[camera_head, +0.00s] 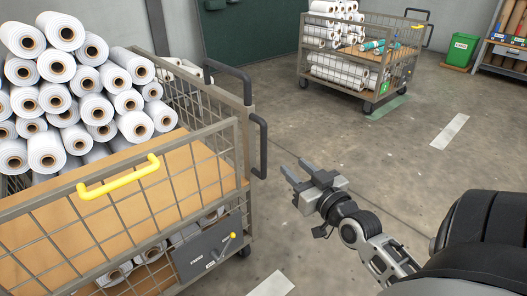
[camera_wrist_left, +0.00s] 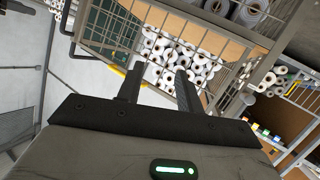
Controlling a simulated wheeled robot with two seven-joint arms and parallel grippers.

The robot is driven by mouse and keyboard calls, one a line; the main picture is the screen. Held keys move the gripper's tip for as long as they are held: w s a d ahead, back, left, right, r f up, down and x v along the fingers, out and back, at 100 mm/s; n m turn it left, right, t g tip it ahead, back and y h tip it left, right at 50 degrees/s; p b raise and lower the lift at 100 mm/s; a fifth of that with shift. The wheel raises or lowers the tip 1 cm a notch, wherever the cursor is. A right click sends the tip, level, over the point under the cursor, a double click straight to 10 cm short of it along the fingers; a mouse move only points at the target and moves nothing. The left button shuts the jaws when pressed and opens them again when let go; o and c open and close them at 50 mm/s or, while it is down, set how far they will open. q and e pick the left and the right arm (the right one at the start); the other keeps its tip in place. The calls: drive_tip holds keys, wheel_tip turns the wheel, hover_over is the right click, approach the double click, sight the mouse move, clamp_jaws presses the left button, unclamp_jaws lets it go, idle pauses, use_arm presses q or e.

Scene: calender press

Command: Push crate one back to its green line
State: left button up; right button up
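The far wire-mesh cage crate (camera_head: 335,65) stands on wheels at the back right, loaded with white rolls. It has a small green tag on its lower right front. A green line (camera_head: 388,107) on the floor lies beside its right front wheel. A nearer mesh crate (camera_head: 218,170) with a yellow handle (camera_head: 118,178) fills the left. I cannot read which is crate one. My right gripper (camera_head: 294,166) is open and empty, right of the near crate and apart from it. My left gripper (camera_wrist_left: 160,80) is open, with a mesh crate of rolls beyond it; I see nothing between its fingers.
White floor lines (camera_head: 450,130) (camera_head: 272,285) mark the grey floor. A green bin (camera_head: 461,49) and a shelf (camera_head: 505,50) stand at the back right. Floor between the two crates is clear. A shelf unit (camera_wrist_left: 290,105) also shows in the left wrist view.

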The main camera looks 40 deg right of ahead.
sight(265, 140)
drive_tip(key=w+d+b, duration=0.1)
drive_tip(key=w, duration=0.3)
drive_tip(key=w+d+b, duration=0.1)
drive_tip(key=w, duration=0.4)
drive_tip(key=w+b, duration=0.1)
drive_tip(key=w, duration=0.4)
drive_tip(key=shift+w+d, duration=0.25)
drive_tip(key=shift+d, duration=0.15)
drive_tip(key=shift+w+d, duration=0.1)
drive_tip(key=shift+w, duration=0.3)
use_arm(q)
drive_tip(key=shift+w+d+r+n+t+h, duration=0.2)
drive_tip(key=shift+d+r+n+t+h, duration=0.3)
drive_tip(key=shift+d+r+n+h, duration=0.1)
use_arm(e)
clamp_jaws()
